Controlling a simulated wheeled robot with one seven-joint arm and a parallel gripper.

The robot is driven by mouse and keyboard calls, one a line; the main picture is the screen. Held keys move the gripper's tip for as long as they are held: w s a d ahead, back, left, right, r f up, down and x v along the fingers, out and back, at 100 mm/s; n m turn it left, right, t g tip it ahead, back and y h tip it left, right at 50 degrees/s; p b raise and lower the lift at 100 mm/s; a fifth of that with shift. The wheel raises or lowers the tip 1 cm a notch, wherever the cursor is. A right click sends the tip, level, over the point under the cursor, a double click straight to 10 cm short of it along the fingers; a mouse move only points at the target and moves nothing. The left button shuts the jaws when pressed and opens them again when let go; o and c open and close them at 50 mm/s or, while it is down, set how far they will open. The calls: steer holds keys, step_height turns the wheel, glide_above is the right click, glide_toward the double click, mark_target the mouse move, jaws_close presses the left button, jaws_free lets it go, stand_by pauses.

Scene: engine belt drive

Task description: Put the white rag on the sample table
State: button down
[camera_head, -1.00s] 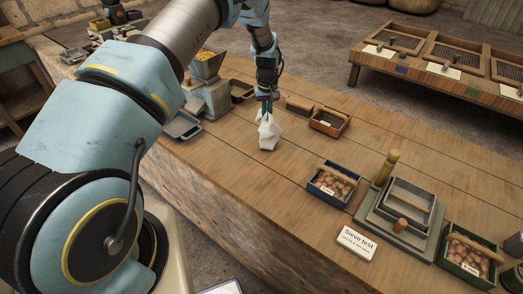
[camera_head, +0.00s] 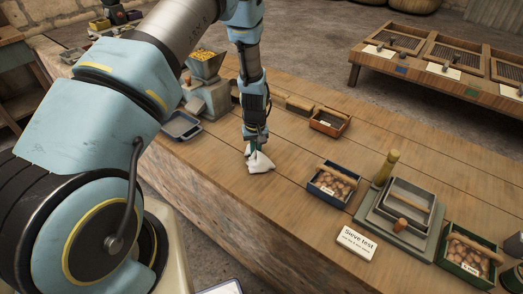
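The white rag (camera_head: 261,163) is a small crumpled cloth at the near edge side of the long wooden table (camera_head: 225,185), left of the blue-rimmed box. My gripper (camera_head: 254,147) points down with its fingertips at the top of the rag. The fingers seem closed around its upper part, and the rag's lower part looks to rest on the tabletop. No label names a sample table in view.
Right of the rag stand a blue box of brown lumps (camera_head: 333,184), a "Sieve test" sign (camera_head: 356,243), stacked sieve trays (camera_head: 402,205) and a green box (camera_head: 468,251). A small orange-brown box (camera_head: 329,122) lies behind. A low table with framed screens (camera_head: 440,72) stands at back right.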

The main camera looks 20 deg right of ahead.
steer(key=c, duration=0.6)
jaws_free()
